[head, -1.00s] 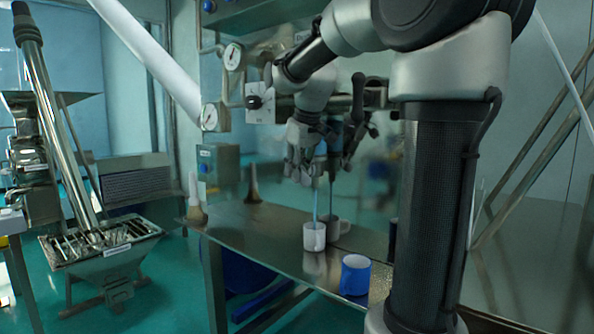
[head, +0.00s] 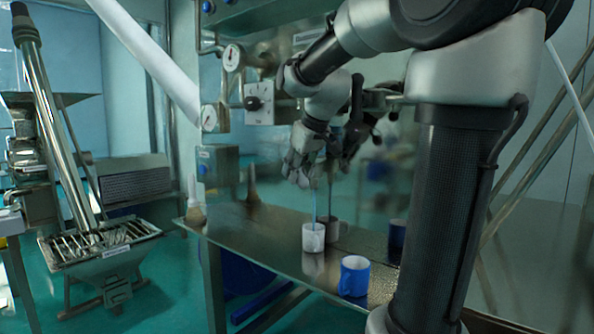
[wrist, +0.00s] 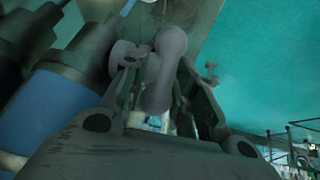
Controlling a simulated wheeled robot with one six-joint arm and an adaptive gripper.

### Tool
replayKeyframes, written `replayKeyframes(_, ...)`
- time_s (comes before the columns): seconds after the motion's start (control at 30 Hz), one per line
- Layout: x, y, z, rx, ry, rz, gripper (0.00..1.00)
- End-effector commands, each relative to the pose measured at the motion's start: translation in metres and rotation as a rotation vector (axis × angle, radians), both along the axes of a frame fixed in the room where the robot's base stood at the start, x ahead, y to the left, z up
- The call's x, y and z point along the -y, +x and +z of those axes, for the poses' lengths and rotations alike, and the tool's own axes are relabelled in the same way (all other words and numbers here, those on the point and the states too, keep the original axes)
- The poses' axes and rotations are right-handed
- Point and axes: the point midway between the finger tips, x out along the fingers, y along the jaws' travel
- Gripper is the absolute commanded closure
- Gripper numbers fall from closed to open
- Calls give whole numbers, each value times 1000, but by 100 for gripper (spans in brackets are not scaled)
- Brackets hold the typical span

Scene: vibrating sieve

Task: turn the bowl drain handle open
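The wrist view shows a smooth grey lever (wrist: 165,70) with rounded ends, probably the bowl drain handle. It lies between the two fingers of my gripper (wrist: 160,85). A finger stands close on each side of it, but I cannot see whether they press on it. In the head view my gripper (head: 303,168) is at the drain fittings above the table, and it hides most of the handle. A thin pale blue streak (head: 313,200) runs down from there to a white mug (head: 313,238).
The metal table (head: 245,225) carries a blue mug (head: 354,276) in front, a dark mug behind the white one, and another blue mug (head: 397,235) at right. Gauges (head: 233,58) and a dial box (head: 259,103) are close left of my arm.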

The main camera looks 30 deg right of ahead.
Motion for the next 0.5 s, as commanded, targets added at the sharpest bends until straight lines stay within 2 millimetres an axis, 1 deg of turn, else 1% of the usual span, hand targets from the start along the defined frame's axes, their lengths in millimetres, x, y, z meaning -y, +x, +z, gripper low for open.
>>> replayKeyframes(0.27,0,0,2,0,0,0,71)
replayKeyframes(0.37,0,0,11,0,0,0,71)
replayKeyframes(0.5,0,1,37,2,-1,1,71)
